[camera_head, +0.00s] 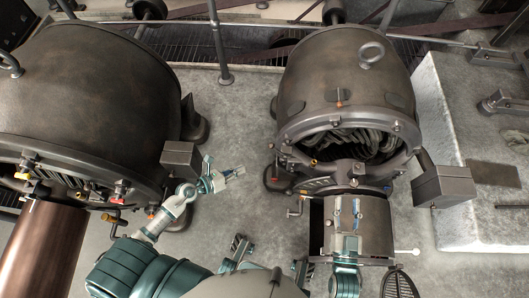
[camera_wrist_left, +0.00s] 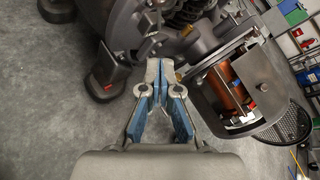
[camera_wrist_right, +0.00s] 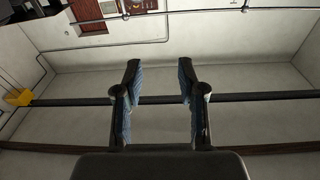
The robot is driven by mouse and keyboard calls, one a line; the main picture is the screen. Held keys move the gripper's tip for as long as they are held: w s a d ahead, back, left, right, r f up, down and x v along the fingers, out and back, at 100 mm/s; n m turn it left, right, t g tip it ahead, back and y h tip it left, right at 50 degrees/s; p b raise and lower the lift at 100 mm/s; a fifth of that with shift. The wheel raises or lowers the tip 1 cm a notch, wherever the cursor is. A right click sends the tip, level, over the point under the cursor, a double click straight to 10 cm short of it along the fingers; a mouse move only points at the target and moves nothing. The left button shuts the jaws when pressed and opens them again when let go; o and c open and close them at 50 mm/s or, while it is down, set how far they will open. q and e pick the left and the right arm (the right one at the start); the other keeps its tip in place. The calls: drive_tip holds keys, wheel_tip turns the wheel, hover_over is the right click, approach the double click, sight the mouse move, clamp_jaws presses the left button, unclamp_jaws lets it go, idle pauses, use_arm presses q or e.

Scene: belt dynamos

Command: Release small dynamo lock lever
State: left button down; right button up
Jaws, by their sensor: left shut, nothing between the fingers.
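The small dynamo (camera_head: 345,75) is the dark round machine on the right. On its left front is a small lever (camera_head: 295,209), and a rod with a pale knob (camera_head: 414,252) sticks out at lower right; I cannot tell which is the lock lever. My left gripper (camera_head: 240,171) is shut and empty, left of the dynamo and apart from it. In the left wrist view its fingertips (camera_wrist_left: 157,68) meet in front of the dynamo's base (camera_wrist_left: 140,40). My right gripper (camera_wrist_right: 159,75) is open and empty, facing a pale wall; in the head view it shows low, near the metal housing (camera_head: 372,225).
A larger dynamo (camera_head: 90,85) stands on the left with a copper cylinder (camera_head: 40,245) before it. Grey boxes (camera_head: 182,158) (camera_head: 443,187) stick out beside both machines. A railing post (camera_head: 220,50) stands behind. Bare floor (camera_head: 222,120) lies between the machines.

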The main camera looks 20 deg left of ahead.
use_arm(q)
drive_tip(key=w+a+r+b+x, duration=0.1)
drive_tip(key=r+b+x, duration=0.1)
drive_tip(key=x, duration=0.9)
drive_tip(key=shift+w+d, duration=0.2)
drive_tip(key=shift+w, duration=0.45)
use_arm(e)
drive_tip(key=r+t, duration=0.2)
drive_tip(key=r, duration=0.1)
drive_tip(key=s+a+r+t, duration=0.1)
drive_tip(key=shift+a+r+t+y, duration=0.1)
drive_tip(key=shift+r+t+y, duration=0.05)
drive_tip(key=shift+t+y, duration=0.2)
use_arm(q)
drive_tip(key=shift+f, duration=0.1)
